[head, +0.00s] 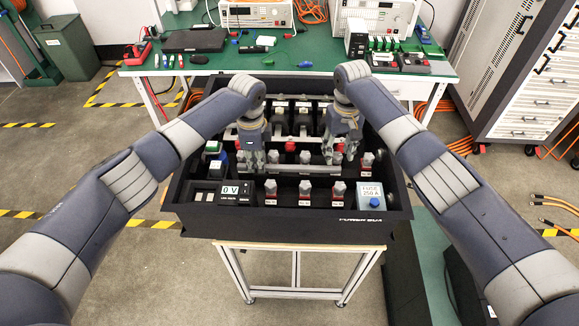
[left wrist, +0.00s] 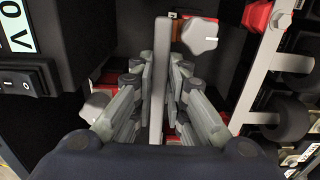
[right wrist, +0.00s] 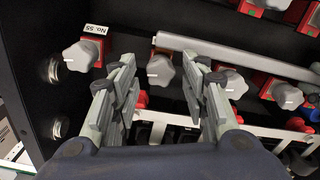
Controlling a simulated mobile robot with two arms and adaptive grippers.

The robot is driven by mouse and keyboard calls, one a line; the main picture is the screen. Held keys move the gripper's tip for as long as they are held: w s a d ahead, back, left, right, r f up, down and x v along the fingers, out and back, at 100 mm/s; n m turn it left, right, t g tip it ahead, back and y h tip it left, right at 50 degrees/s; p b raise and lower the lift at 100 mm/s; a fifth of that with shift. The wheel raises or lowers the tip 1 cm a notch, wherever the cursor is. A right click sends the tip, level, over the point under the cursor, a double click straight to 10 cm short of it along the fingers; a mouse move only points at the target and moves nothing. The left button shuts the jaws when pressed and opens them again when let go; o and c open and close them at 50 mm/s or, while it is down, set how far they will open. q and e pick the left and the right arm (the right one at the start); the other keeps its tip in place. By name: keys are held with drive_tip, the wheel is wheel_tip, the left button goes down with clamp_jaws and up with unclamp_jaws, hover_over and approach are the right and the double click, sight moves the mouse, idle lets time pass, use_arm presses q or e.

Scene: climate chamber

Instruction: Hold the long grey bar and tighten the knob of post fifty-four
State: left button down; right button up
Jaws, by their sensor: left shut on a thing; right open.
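The long grey bar (head: 300,171) lies across the front part of the black box, between my two grippers. My left gripper (head: 251,163) is shut on the bar, which runs between its fingers in the left wrist view (left wrist: 160,85). My right gripper (head: 343,157) is open. In the right wrist view its fingers stand on either side of a grey star-shaped knob (right wrist: 160,69), apart from it, beside the bar's end (right wrist: 172,42). This knob's number is not visible. The knob to its left (right wrist: 80,55) carries the label No. 55 (right wrist: 97,29).
The black box (head: 300,226) stands on a small frame table. Its front row has several red-based posts with grey knobs (head: 305,188), a 0 V display (head: 231,190) and a fuse block (head: 370,193). A green bench (head: 290,58) with instruments stands behind.

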drive_tip(key=n, duration=0.5)
drive_tip(key=shift+n, duration=0.3)
drive_tip(key=n, duration=0.9)
drive_tip(key=shift+w+n, duration=0.1)
drive_tip(key=shift+n, duration=0.3)
drive_tip(key=n, duration=0.5)
